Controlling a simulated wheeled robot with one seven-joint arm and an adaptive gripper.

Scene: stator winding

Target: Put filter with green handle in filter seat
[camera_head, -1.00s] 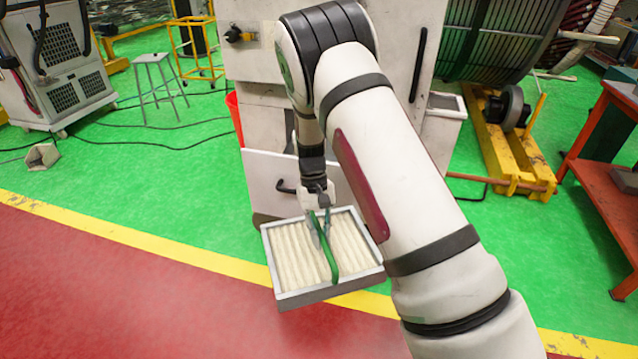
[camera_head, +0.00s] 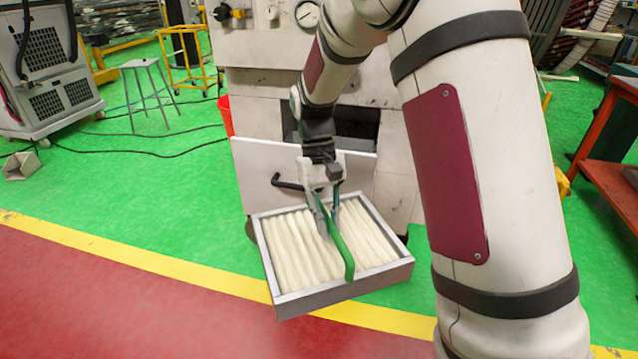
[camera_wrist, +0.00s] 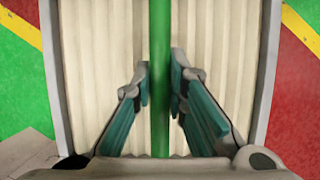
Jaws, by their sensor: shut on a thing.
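The filter (camera_head: 297,252) is a square grey frame with white pleats and a green handle (camera_head: 337,243) across its top. It hangs level in the air in front of the grey machine. My gripper (camera_head: 327,205) is above it and shut on the green handle. In the wrist view, the two fingers (camera_wrist: 160,90) stand on either side of the handle, with the pleats behind. The filter seat cannot be made out for certain; a dark rectangular opening (camera_head: 358,127) shows in the machine front behind my gripper, above a lowered white door with a black handle (camera_head: 285,182).
The machine (camera_head: 262,85) stands straight behind the filter, with gauges on top. A red bin (camera_head: 225,115) is at its left side. A stool (camera_head: 147,92) and a wheeled cabinet (camera_head: 45,80) are farther left. An orange table (camera_head: 610,150) is at the right.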

